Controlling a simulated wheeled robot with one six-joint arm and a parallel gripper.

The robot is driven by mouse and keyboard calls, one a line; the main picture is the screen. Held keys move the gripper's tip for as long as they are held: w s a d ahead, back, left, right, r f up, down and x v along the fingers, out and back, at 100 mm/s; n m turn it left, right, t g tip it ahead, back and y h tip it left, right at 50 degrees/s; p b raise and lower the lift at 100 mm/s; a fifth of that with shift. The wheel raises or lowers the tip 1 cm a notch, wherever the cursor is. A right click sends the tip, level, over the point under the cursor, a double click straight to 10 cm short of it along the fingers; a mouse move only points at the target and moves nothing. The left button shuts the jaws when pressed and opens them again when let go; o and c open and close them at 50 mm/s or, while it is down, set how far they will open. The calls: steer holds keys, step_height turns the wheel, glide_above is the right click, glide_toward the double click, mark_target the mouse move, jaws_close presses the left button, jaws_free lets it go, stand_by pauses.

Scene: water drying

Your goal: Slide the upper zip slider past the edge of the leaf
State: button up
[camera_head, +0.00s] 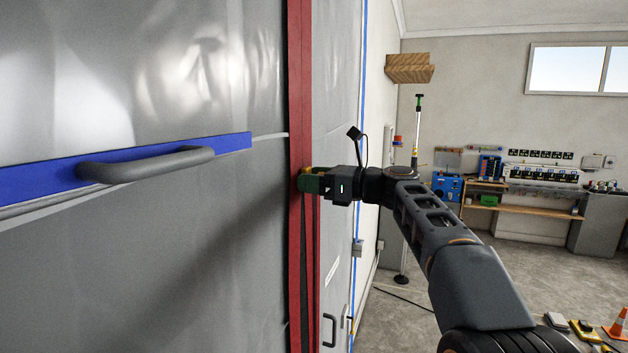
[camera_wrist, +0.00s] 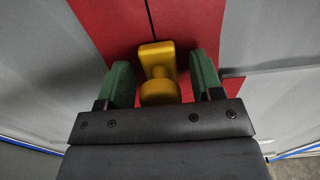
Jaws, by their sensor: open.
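The yellow upper zip slider (camera_wrist: 158,58) sits on the red zip strip in the wrist view, with a rounded knob towards me. My gripper (camera_wrist: 164,80) is open, with one green finger on each side of the slider. A narrow gap shows on both sides of it. In the head view my gripper (camera_head: 308,183) is at the red zip strip (camera_head: 300,90), and only a bit of yellow shows there. The strip runs vertically down the grey sheet leaf (camera_head: 150,260). Below my gripper a dark, narrow opening shows between the red bands.
A grey handle (camera_head: 150,165) on a blue bar (camera_head: 30,185) sticks out from the sheet at left. A second dark handle (camera_head: 329,330) is low, right of the zip. A pole (camera_head: 416,130) stands behind my arm. An orange cone (camera_head: 620,325) is at far right.

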steer(key=shift+d, duration=0.1)
steer(key=b+v, duration=0.3)
steer(key=v, duration=1)
steer(key=shift+s+d, duration=0.25)
step_height(320, 180, down, 21)
steer(key=s+d+n+h, duration=0.1)
steer(key=d+n+h, duration=0.2)
steer(key=n+h, duration=0.6)
steer(key=s+f+n+g+h, duration=0.1)
steer(key=s+f+n+h, duration=0.2)
steer(key=s+f+n, duration=0.3)
steer(key=s+a+f+n+g+h+b, duration=0.1)
steer(key=s+f+n+h, duration=0.3)
steer(key=s, duration=1)
steer(key=shift+s+f+n+h, duration=0.3)
steer(key=shift+f+n, duration=1.5)
steer(key=shift+f, duration=0.55)
